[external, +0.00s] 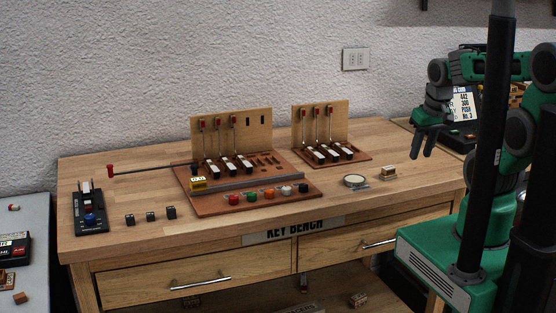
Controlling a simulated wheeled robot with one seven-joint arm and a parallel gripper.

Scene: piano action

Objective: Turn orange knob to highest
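The orange knob (269,194) is a small round cap in a row of coloured knobs along the front edge of the larger brown board (228,208) on the bench. A red knob (234,199) and a green knob (252,196) are to its left; a pale knob (287,190) and a black knob (303,187) are to its right. Its pointer and setting are too small to read. My gripper (424,152) hangs above the right end of the bench, fingers down, apart and empty, well to the right of the orange knob.
Upright wooden panels (230,134) with hammers and keys stand behind. Black cubes (150,216) stand at left.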

